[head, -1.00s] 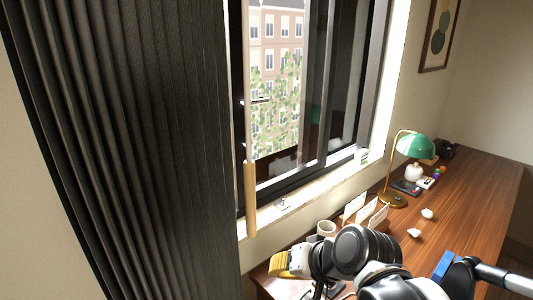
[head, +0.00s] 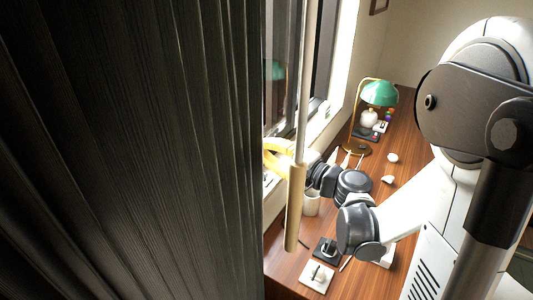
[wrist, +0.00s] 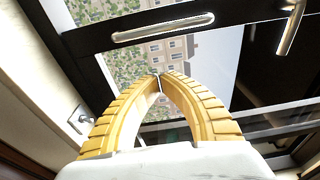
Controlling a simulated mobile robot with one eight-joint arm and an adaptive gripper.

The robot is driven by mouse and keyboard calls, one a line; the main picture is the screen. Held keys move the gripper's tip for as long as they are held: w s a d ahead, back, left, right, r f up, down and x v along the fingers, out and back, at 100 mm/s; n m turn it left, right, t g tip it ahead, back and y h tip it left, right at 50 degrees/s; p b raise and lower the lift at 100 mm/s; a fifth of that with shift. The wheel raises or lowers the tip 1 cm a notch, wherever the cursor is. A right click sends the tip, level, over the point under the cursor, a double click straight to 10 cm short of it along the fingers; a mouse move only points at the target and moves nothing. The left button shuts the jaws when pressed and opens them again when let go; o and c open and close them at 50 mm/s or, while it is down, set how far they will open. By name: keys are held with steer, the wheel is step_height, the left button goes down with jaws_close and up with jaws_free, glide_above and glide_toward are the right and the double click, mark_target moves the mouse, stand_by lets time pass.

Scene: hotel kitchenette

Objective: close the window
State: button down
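The window (head: 322,62) has dark frames and stands largely hidden behind the dark curtain in the head view. In the wrist view, its dark frame (wrist: 85,40) carries a long recessed pull (wrist: 163,27), and a metal lever handle (wrist: 291,28) shows at upper right. Buildings and greenery show beyond. My gripper (wrist: 159,79) has yellow fingers whose tips meet with nothing visible between them. The tips point toward the window below the recessed pull; I cannot tell whether they touch it. In the head view, the gripper (head: 277,152) is partly behind a hanging wand.
The dark pleated curtain (head: 130,150) fills the left. The wand (head: 295,208) hangs close in front of my arm. The wooden desk (head: 405,130) holds a green lamp (head: 379,93), a mug (head: 311,204) and small items beneath my arm.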

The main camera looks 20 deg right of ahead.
mark_target(236, 137)
steer(key=b+x, duration=0.1)
steer(key=x, duration=0.4)
steer(key=shift+w+a+f, duration=0.1)
steer(key=shift+w+a, duration=0.05)
steer(key=shift+a, duration=0.15)
steer(key=s+a, duration=0.1)
steer(key=s+a+b, duration=0.1)
steer(key=s, duration=0.1)
steer(key=shift+a, duration=0.1)
steer(key=s+a, duration=0.6)
steer(key=a, duration=0.2)
steer(key=shift+s, duration=0.25)
steer(key=shift+a, duration=0.1)
